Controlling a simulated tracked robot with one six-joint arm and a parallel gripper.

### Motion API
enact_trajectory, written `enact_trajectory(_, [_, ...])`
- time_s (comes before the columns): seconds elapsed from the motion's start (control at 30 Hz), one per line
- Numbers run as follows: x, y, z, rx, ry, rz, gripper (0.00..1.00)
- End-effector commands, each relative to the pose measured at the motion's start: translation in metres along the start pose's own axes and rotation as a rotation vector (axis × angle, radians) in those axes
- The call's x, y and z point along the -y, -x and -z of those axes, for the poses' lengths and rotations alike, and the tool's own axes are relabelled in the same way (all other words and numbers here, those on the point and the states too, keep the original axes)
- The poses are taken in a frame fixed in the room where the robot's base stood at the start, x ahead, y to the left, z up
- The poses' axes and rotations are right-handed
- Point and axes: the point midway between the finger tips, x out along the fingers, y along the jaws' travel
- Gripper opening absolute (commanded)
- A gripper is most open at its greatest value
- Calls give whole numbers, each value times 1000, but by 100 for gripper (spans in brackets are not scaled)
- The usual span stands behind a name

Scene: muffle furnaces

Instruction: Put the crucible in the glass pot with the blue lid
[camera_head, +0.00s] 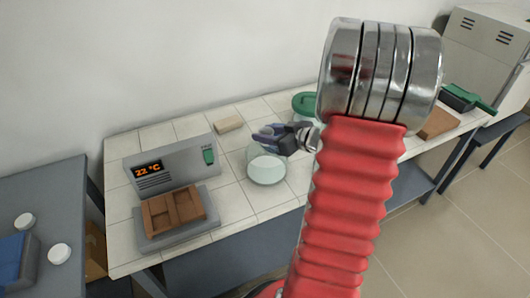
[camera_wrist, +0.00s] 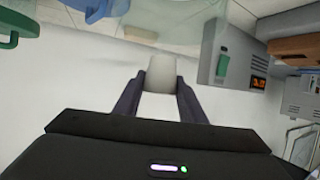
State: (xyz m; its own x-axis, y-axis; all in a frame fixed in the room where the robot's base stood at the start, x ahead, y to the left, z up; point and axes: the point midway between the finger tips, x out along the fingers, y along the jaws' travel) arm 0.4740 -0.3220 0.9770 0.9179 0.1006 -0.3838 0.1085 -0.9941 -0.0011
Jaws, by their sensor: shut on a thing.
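My gripper (camera_wrist: 161,85) is shut on a small whitish crucible (camera_wrist: 162,72), held between the dark fingertips in the wrist view. In the head view my gripper (camera_head: 265,136) is at the upper part of an open-looking clear glass pot (camera_head: 267,172) with a pale bottom. The crucible cannot be made out there. Clear glass (camera_wrist: 195,22) shows beyond the crucible in the wrist view; I cannot tell whether the crucible is within the pot's rim. A blue, lid-like piece (camera_wrist: 108,9) shows at the wrist view's top left; no blue lid is clear in the head view.
A grey furnace-like device (camera_head: 172,173) reading 22 °C, with a brown brick tray (camera_head: 175,212), stands left of the pot. A green-lidded container (camera_head: 304,102) stands behind, partly covered by my arm. A tan block (camera_head: 228,124) lies at the back. Tiles in front are clear.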

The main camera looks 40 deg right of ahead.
Motion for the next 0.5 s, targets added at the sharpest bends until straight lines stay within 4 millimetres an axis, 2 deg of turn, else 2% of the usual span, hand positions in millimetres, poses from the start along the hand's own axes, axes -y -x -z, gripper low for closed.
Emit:
enact_trajectory(0.03, [0,-3,-8,1,-4,1,15])
enact_trajectory(0.17, [0,-7,-18,0,-1,0,15])
enact_trajectory(0.5, [-1,-8,-19,-1,0,-1,15])
